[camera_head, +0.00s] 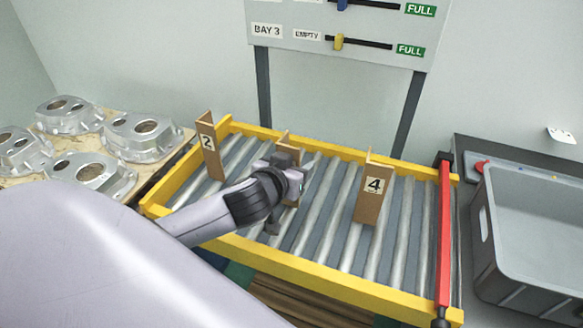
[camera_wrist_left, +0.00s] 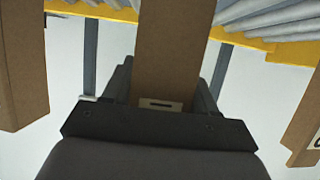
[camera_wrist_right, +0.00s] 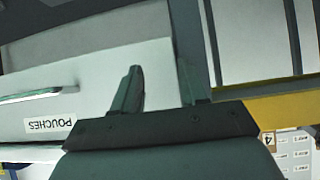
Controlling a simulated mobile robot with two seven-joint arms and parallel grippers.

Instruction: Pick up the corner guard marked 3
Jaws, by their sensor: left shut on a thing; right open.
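A brown cardboard corner guard (camera_head: 287,143) stands on the roller conveyor between the guards marked 2 and 4. My left gripper (camera_head: 291,182) is shut on it and hides most of it, so its number cannot be read. In the left wrist view the guard (camera_wrist_left: 168,50) stands between the fingers, with the edge of a pale label showing at the gripper's palm. Whether it touches the rollers cannot be told. My right gripper (camera_wrist_right: 160,82) is open and empty in the right wrist view, away from the guards.
Guard 2 (camera_head: 208,150) stands to the left and guard 4 (camera_head: 373,195) to the right on the rollers. The conveyor has a yellow frame (camera_head: 330,278) and a red bar (camera_head: 445,235). Castings (camera_head: 90,175) lie at left; a grey crate (camera_head: 535,175) stands at right.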

